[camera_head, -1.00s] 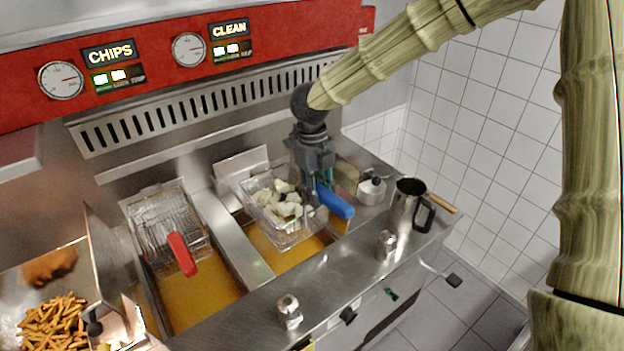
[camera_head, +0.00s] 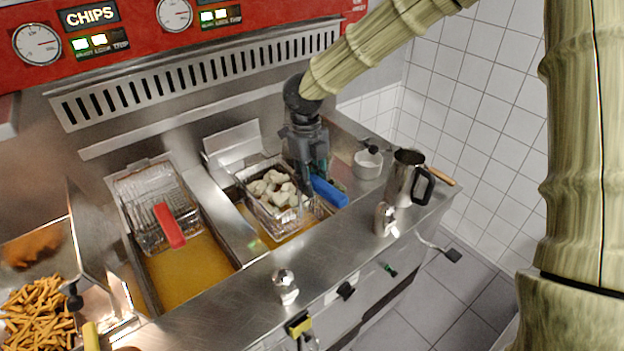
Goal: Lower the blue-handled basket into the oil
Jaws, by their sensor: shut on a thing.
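The blue-handled basket (camera_head: 268,217) is a wire basket with pale chunks of food (camera_head: 271,188) in it. It is in the right fryer well, low at the surface of the orange oil (camera_head: 247,216); how deep its bottom sits is hidden. Its blue handle (camera_head: 328,191) points toward the front right. My gripper (camera_head: 312,178) is shut on the handle near the basket, pointing down from above. The fingertips are partly hidden behind the handle.
A red-handled basket (camera_head: 169,225) hangs over the left oil well (camera_head: 187,272). A steel jug (camera_head: 404,180), a white pot (camera_head: 368,163) and a shaker (camera_head: 384,218) stand to the right. Another shaker (camera_head: 285,286) stands on the front ledge. Chips (camera_head: 40,312) lie at the lower left.

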